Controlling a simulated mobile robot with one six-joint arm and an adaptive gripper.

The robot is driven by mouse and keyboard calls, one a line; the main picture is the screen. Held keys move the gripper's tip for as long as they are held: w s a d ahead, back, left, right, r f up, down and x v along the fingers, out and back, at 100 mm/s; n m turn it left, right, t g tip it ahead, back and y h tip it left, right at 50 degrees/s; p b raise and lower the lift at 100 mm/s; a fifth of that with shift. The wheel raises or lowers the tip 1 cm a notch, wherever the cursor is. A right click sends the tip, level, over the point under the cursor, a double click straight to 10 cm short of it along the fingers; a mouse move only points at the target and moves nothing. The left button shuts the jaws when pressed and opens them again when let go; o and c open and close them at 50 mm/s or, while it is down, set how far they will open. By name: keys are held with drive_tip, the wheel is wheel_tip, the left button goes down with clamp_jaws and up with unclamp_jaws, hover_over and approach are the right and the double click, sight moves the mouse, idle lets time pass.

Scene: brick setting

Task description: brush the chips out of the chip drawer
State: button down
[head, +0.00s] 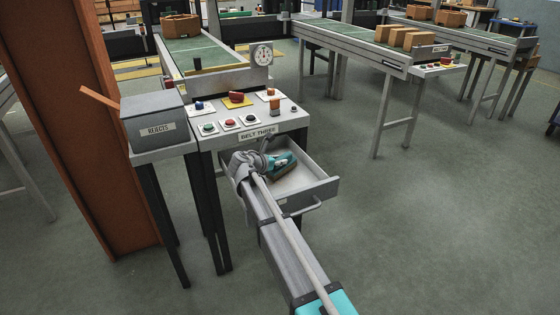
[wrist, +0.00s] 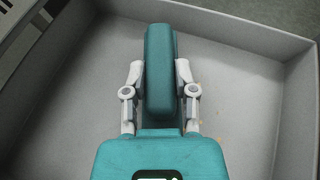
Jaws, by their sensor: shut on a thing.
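The chip drawer (head: 322,187) is pulled open under the control panel marked BELT THREE in the head view. Its pale floor (wrist: 235,95) and side walls fill much of the wrist view. My gripper (head: 282,168) is inside the drawer's outline. In the wrist view its two pale fingers are shut on the sides of a teal brush (wrist: 160,75), whose long rounded back points away from my palm. The bristles are hidden below it in the wrist view. A few tiny tan specks, possibly chips, show on the floor near the fingers; most of the floor looks bare.
The panel (head: 224,135) with several coloured buttons stands above and behind the drawer. A grey REJECTS box (head: 153,118) is to its left, beside a rust-coloured post (head: 65,110). A conveyor with boxes (head: 424,38) is at the back right. The floor right of the drawer is clear.

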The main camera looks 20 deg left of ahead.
drive_tip(key=shift+s+a+f, duration=0.1)
drive_tip(key=shift+s+a, duration=0.35)
drive_tip(key=shift+s, duration=0.1)
drive_tip(key=shift+s+d, duration=0.1)
drive_tip(key=shift+s+d+f, duration=0.15)
drive_tip(key=shift+s+d, duration=0.9)
drive_tip(key=shift+d, duration=0.2)
drive_tip(key=shift+s+d+f+b, duration=0.15)
drive_tip(key=shift+s+d+b, duration=0.25)
drive_tip(key=shift+s+d, duration=0.85)
drive_tip(key=shift+d, duration=0.15)
drive_tip(key=shift+s+d+f, duration=0.15)
drive_tip(key=shift+s+d, duration=0.95)
drive_tip(key=shift+d, duration=0.2)
drive_tip(key=shift+s+a+f, duration=0.1)
drive_tip(key=shift+s+a, duration=0.45)
drive_tip(key=shift+s, duration=0.15)
